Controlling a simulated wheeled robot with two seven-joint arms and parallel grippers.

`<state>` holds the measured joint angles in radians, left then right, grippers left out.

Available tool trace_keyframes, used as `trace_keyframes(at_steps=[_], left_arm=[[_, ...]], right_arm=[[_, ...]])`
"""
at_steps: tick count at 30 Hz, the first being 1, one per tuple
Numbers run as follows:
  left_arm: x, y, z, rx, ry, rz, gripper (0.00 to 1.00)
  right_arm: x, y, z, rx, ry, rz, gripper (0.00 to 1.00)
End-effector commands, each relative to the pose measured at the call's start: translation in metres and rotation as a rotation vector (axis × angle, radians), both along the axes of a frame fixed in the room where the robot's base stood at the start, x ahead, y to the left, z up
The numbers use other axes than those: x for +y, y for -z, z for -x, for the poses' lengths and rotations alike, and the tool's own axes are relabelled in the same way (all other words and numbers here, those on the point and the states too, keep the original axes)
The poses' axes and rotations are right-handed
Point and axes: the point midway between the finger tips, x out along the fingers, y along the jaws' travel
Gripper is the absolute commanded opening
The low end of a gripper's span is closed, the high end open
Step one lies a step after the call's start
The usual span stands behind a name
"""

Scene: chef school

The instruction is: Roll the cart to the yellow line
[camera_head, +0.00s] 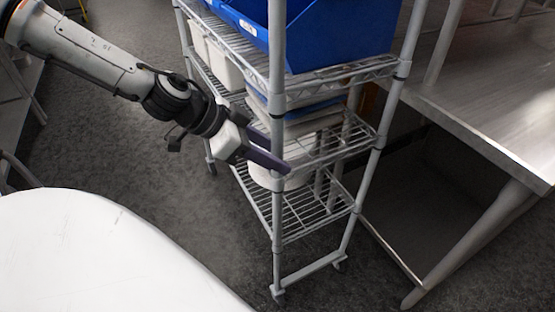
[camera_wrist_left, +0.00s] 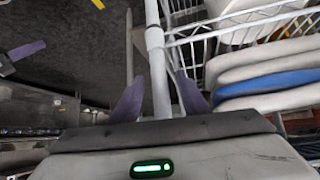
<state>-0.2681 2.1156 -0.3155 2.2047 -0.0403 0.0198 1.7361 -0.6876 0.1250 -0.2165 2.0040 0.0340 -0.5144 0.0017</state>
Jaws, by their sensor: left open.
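The cart (camera_head: 368,190) is a grey wire-shelf rack on small casters, standing upright on the dark floor right of centre in the head view. My left gripper (camera_head: 277,157) reaches in from the left to its near post. In the left wrist view the post (camera_wrist_left: 158,75) stands between the two purple fingers, which are open with gaps beside it. A short yellow strip (camera_wrist_left: 97,4) shows on the floor at the top of that view; I cannot tell whether it is the yellow line. A purple finger-like part (camera_wrist_left: 25,50) at the left may be my right gripper.
Blue bins (camera_head: 345,35) sit on the cart's top shelf, with stacked items (camera_head: 305,118) below. A metal table (camera_head: 490,100) stands close on the cart's right. Open carpet (camera_head: 130,165) lies to its left.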

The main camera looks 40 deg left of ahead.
Motion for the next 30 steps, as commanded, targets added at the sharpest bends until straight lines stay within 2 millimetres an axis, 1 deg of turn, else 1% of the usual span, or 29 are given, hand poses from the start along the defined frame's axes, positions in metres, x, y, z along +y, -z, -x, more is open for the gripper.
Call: trace_keyframes(at_steps=[1,4,16,17,21,24,30], left_arm=[[-0.0017,0.0064,-0.0021,0.003,0.001,-0.001,0.41],[-0.0046,0.0099,-0.0060,0.002,0.001,-0.001,0.41],[-0.0066,0.0110,-0.0095,-0.001,0.001,0.000,0.41],[-0.0066,0.0110,-0.0095,-0.001,0.001,0.000,0.39],[-0.0066,0.0109,-0.0094,-0.001,0.001,0.000,0.16],[-0.0066,0.0110,-0.0093,0.000,0.001,-0.001,0.00],[-0.0066,0.0110,-0.0093,0.000,0.001,-0.001,0.00]], right_arm=[[0.0006,0.0017,-0.0013,-0.005,0.000,-0.003,0.00],[0.0008,0.0030,-0.0016,-0.006,0.001,-0.004,0.00],[0.0010,0.0037,-0.0015,-0.005,0.000,-0.006,0.00],[0.0010,0.0037,-0.0015,-0.005,0.000,-0.006,0.00],[0.0006,0.0039,-0.0013,-0.005,0.000,-0.006,0.00],[0.0003,0.0041,-0.0013,-0.005,0.000,-0.003,0.00],[-0.0001,0.0043,-0.0010,-0.005,-0.001,-0.003,0.00]])
